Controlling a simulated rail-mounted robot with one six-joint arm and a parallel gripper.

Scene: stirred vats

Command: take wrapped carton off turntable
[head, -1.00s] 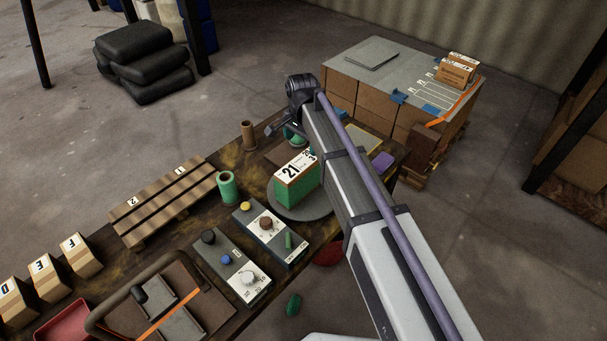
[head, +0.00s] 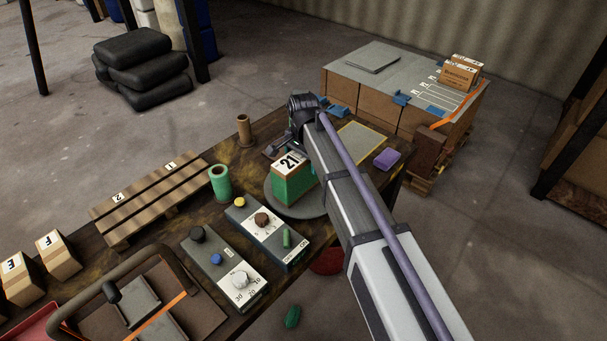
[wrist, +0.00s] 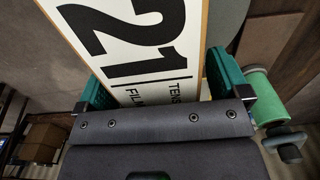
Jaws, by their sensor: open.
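The wrapped carton (head: 293,180) stands upright on the round grey turntable (head: 283,208). Its sides are green and its white top label reads 21. In the wrist view the label of the carton (wrist: 140,45) fills the middle, very close. My gripper (wrist: 160,85) is open, with one green-padded finger at each side of the carton's top. I cannot tell how far down the fingers reach or whether they touch it. In the head view my gripper (head: 280,147) is at the carton's far side, partly hidden by my arm.
A green film roll (head: 220,183) stands left of the turntable; it also shows in the wrist view (wrist: 265,95). Control boxes (head: 265,232) sit in front. A slatted wooden pallet (head: 150,203) lies to the left. A purple block (head: 387,158) and a stack of brown cartons (head: 370,95) are beyond my arm.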

